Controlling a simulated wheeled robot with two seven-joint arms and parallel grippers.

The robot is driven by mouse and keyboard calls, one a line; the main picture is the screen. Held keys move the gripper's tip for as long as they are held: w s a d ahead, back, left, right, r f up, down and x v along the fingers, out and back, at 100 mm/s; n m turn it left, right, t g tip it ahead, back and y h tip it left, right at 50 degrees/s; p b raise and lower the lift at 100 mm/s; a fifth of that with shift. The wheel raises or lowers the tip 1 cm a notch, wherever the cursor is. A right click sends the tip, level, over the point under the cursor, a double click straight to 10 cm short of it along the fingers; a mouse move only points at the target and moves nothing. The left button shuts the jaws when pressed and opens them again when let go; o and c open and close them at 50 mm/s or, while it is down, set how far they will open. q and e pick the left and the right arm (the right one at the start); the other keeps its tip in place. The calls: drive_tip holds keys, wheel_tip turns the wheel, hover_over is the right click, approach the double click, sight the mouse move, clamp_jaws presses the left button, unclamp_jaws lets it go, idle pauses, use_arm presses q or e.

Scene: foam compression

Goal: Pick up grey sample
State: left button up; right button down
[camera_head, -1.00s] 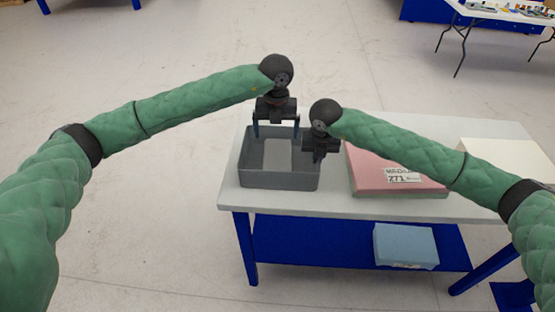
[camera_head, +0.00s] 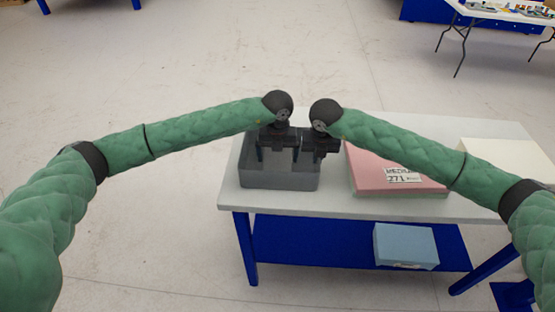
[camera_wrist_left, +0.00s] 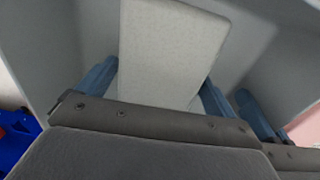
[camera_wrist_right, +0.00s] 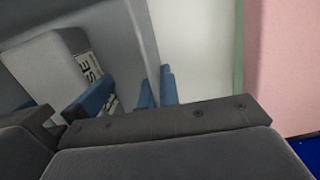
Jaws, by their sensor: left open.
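The grey sample, a pale grey block (camera_wrist_left: 165,50), stands in a grey bin (camera_head: 280,181) on the table. In the left wrist view it lies between the blue fingers of my left gripper (camera_wrist_left: 155,88), which is open and reaches down into the bin. The right wrist view shows the block (camera_wrist_right: 45,65) with a printed label on its side, partly covered by a left finger. In the head view my grippers hide much of the block.
A pink foam slab (camera_head: 375,175) with a white label lies right of the bin on the white table (camera_head: 330,205). A blue block (camera_head: 405,245) lies on the lower shelf. A pale board (camera_head: 505,155) is at the table's right end.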

sight(277, 154)
use_arm(q)
drive_tip(key=c, duration=0.7)
drive_tip(key=shift+c, duration=0.2)
wheel_tip(277, 154, up, 10)
drive_tip(key=shift+r, duration=0.1)
use_arm(e)
drive_tip(key=c, duration=1.6)
unclamp_jaws()
drive_tip(key=shift+o, duration=0.2)
drive_tip(key=r, duration=0.4)
drive_tip(key=s+r, duration=0.1)
drive_tip(key=r, duration=0.7)
drive_tip(key=shift+s, duration=0.35)
